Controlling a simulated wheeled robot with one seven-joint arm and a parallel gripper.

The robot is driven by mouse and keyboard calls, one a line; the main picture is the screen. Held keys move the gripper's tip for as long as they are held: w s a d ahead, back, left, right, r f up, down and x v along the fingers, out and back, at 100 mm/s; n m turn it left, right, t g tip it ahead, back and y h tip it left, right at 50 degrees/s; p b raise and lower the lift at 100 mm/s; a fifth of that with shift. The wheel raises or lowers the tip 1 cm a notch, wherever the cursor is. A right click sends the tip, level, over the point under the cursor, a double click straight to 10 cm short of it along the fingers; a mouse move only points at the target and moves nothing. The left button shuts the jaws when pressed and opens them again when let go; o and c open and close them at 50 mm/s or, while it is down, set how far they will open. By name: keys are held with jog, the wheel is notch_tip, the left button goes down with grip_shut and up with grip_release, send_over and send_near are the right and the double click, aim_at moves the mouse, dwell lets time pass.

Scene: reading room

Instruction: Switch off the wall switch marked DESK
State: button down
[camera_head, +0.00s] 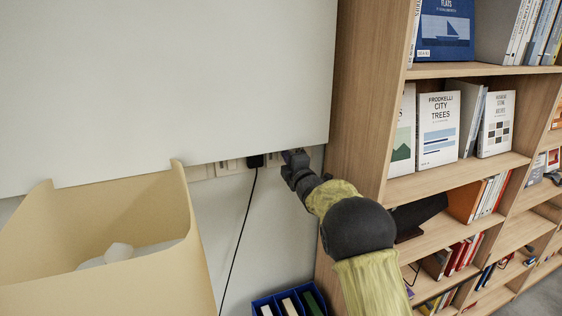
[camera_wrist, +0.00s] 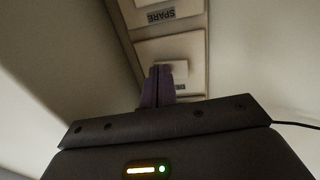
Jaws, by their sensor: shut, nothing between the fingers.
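My gripper (camera_head: 290,158) is at the wall, just under the lower edge of a white panel, with its fingers shut and empty. In the wrist view its fingertips (camera_wrist: 160,74) are together in front of a pale switch plate (camera_wrist: 194,48). They overlap the left part of that plate's small rocker (camera_wrist: 174,66); I cannot tell whether they touch it. The plate's label (camera_wrist: 181,87) is mostly hidden by the fingers and unreadable. A neighbouring plate (camera_wrist: 192,5) has a label reading SPARE (camera_wrist: 155,15), upside down. No DESK marking is readable in either view.
The white panel (camera_head: 170,80) overhangs the row of wall plates (camera_head: 228,167). A black plug (camera_head: 255,161) with a hanging cable (camera_head: 238,240) is left of my gripper. A wooden bookshelf (camera_head: 362,95) stands close on the right.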

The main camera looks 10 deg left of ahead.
jog(key=shift+r, duration=0.1)
jog(key=s+d+r+b, duration=0.1)
jog(key=s+d+b, duration=0.7)
jog(key=s, duration=0.3)
jog(key=shift+s+r+b, duration=0.2)
jog(key=shift+r+b, duration=0.2)
jog(key=shift+b, duration=0.2)
jog(key=shift+w+f, duration=0.1)
